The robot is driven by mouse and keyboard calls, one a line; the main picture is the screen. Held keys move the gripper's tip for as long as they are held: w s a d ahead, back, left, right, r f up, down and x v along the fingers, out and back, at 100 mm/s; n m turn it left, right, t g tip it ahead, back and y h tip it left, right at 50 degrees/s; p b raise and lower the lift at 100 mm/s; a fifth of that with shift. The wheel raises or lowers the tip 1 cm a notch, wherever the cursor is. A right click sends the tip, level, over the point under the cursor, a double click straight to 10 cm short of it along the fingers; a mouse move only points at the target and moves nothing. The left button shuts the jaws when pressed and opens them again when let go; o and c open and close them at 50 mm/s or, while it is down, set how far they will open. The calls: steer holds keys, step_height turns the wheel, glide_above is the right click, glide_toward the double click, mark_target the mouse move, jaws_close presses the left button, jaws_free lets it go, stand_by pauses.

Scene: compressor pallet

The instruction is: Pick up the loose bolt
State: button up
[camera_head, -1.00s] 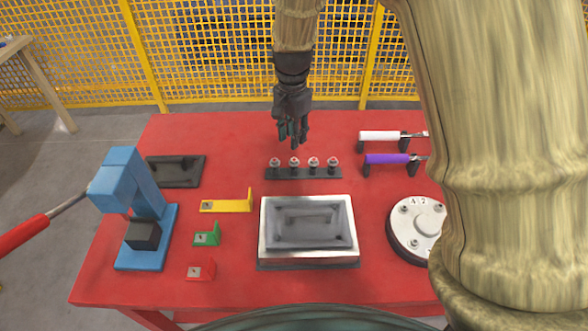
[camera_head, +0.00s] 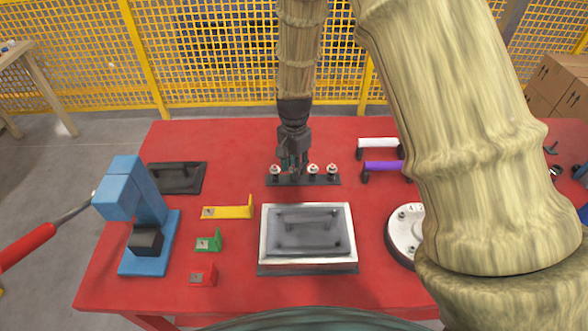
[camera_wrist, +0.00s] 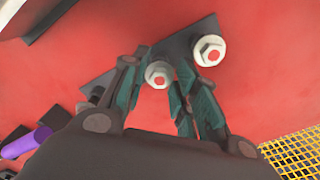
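Several bolts with pale heads and red centres stand upright in a dark strip (camera_head: 322,181) at the back middle of the red table. In the head view one bolt (camera_head: 275,171) shows left of my gripper (camera_head: 293,169), and two show to the right, a nearer one (camera_head: 313,170) and an end one (camera_head: 331,170). My gripper points down over the strip and hides another bolt. In the wrist view that bolt (camera_wrist: 158,74) sits between the open fingers, with gaps visible beside its head. Another bolt (camera_wrist: 209,50) stands just outside the right finger. I cannot tell which bolt is loose.
A metal tray (camera_head: 264,248) lies in front of the strip. A white handle (camera_head: 378,142) and a purple handle (camera_head: 382,166) are on the right. A blue press (camera_head: 150,215) and yellow, green and red brackets are on the left. Yellow mesh stands behind the table.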

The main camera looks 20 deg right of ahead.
steer(key=shift+f, duration=0.5)
steer(key=c, duration=0.6)
steer(key=shift+o, duration=0.2)
steer(key=shift+r, duration=0.15)
